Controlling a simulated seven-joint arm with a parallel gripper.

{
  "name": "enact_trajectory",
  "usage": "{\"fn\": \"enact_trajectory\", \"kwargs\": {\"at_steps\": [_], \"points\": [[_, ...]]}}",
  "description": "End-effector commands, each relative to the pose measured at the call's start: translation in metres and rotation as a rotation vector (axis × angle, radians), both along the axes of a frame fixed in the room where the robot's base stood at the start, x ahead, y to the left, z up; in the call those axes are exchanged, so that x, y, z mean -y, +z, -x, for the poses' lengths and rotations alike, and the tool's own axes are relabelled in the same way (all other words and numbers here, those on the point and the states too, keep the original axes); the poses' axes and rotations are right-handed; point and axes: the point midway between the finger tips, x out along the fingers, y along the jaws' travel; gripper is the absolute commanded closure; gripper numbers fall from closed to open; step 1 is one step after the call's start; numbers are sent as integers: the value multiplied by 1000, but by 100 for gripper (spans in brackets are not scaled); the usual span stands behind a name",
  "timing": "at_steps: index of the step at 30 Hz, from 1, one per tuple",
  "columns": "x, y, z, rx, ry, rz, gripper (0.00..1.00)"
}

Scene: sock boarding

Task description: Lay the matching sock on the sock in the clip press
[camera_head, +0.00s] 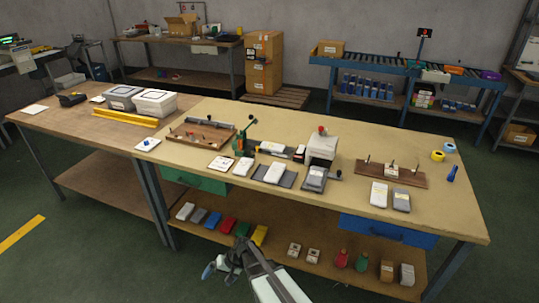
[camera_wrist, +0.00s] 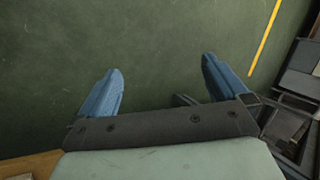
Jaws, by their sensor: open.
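My gripper (camera_head: 222,262) hangs in front of the workbench, below its top, and holds nothing. In the wrist view its two blue fingers (camera_wrist: 163,85) are spread wide over bare green floor. A green lever press (camera_head: 243,139) and a white box-shaped machine with a red knob (camera_head: 322,147) stand on the bench; I cannot tell which is the clip press. Flat sock-like pieces lie near them: a white one on a grey board (camera_head: 274,173), a grey one (camera_head: 314,179), a white one (camera_head: 379,193) and another grey one (camera_head: 401,200). Which socks match is too small to tell.
A wooden tray (camera_head: 187,140) with small parts and a peg board (camera_head: 373,177) stand on the bench top (camera_head: 450,213). Tape rolls (camera_head: 438,155) lie at right. The lower shelf (camera_head: 325,268) holds several coloured packs. A side table at left carries two lidded bins (camera_head: 155,103).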

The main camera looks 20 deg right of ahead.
Motion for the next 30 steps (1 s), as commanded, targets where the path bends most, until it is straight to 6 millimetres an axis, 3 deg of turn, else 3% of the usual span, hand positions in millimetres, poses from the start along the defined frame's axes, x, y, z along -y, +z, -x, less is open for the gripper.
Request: {"fn": "enact_trajectory", "kwargs": {"at_steps": [1,3,8,15,22,30], "points": [[-2,15,-31,45,-26,-31,0],[-5,39,-65,100,-62,-78,0],[-7,100,-139,225,-142,-187,0],[-3,210,-238,408,-253,-354,0],[8,317,-307,555,-338,-501,0],[37,402,-352,665,-354,-565,0]]}}
